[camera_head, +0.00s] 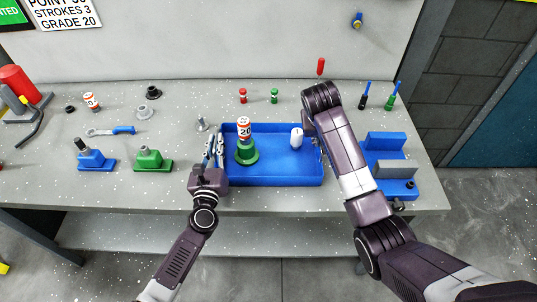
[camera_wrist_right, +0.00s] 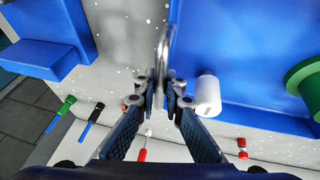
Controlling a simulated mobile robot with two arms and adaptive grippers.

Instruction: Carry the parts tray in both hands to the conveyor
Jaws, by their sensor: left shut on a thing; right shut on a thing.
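The blue parts tray (camera_head: 285,174) is on the grey worktop, in the middle of the head view. It holds a green flanged part (camera_head: 246,153) with a white and orange "20" cylinder (camera_head: 244,129) on top, and a small white cylinder (camera_head: 296,137). My left gripper (camera_head: 214,148) is shut at the tray's left side; the handle there is mostly hidden by the fingers. My right gripper (camera_wrist_right: 166,92) is shut on the metal handle (camera_wrist_right: 162,50) at the tray's right side. No conveyor is seen.
A blue stepped block (camera_head: 385,143) stands close right of the tray. Small red (camera_head: 243,96) and green (camera_head: 274,96) parts stand behind the tray.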

